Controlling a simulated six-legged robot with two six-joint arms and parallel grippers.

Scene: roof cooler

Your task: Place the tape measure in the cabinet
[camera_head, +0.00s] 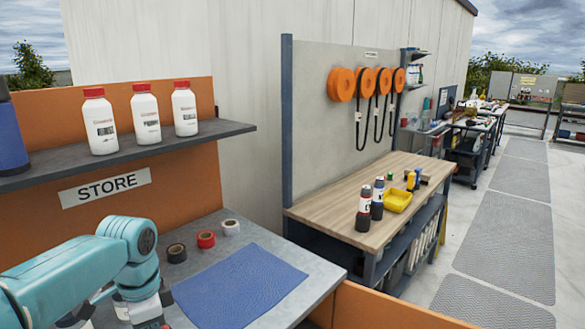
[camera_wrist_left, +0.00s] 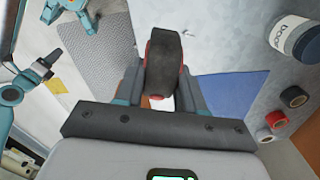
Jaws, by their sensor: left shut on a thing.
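In the left wrist view my left gripper (camera_wrist_left: 163,75) is shut on a dark, red-edged object, which looks like the tape measure (camera_wrist_left: 163,62). It sits between both fingers, above the worktop. In the head view my left gripper (camera_head: 150,312) is at the bottom left, over the near part of the grey worktop; the held object is hardly visible there. The cabinet is not clearly identifiable; an orange-backed unit marked STORE (camera_head: 105,187) has an open shelf (camera_head: 120,152) above the worktop. A teal limb at the left of the wrist view may be my right arm; its gripper's state is unclear.
A blue mat (camera_head: 240,287) lies on the worktop. Black (camera_head: 176,253), red (camera_head: 206,239) and white (camera_head: 230,227) tape rolls stand behind it. Three red-capped white bottles (camera_head: 145,115) stand on the shelf. A wooden bench (camera_head: 335,205) with a yellow tray (camera_head: 396,200) is farther right.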

